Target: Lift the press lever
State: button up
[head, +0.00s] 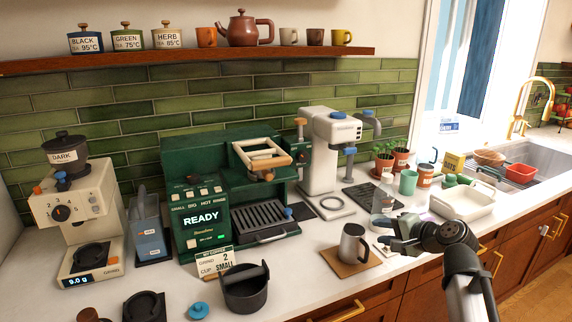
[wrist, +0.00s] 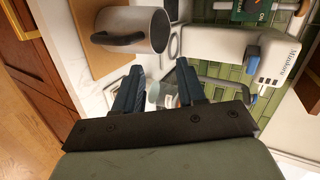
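The white press machine (head: 328,150) stands behind the counter's middle; its white body also shows upper right in the wrist view (wrist: 235,45). A grey lever with a blue grip (head: 368,114) sticks out at its upper right; I take this for the press lever. In the wrist view a blue part (wrist: 252,58) shows on the machine, but I cannot tell whether it is the lever. My gripper (head: 382,234) is in front of the machine, low over the counter, apart from the lever. In the wrist view my gripper (wrist: 160,68) has its fingers spread, with nothing held.
A steel mug (head: 353,245) stands on a wooden board (head: 347,262) left of my gripper. A white tray (head: 462,205) lies to the right, behind it. A clear vessel (wrist: 160,94) shows between and beyond the fingers. The green espresso machine (head: 200,165) stands left.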

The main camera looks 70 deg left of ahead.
aim_at(273, 164)
jog(key=s+a+r+n+g+y, duration=0.1)
jog(key=s+a+r+g, duration=0.1)
jog(key=s+a+r, duration=0.5)
jog(key=s+a+r+g+y, duration=0.1)
jog(key=s+a+r+g, duration=0.25)
jog(key=s+r, duration=0.7)
jog(key=shift+t, duration=0.45)
jog(key=x, duration=1.4)
jog(key=shift+s+d+f, duration=0.15)
jog(key=shift+s+f, duration=0.1)
jog(key=shift+f, duration=0.1)
grip_shut()
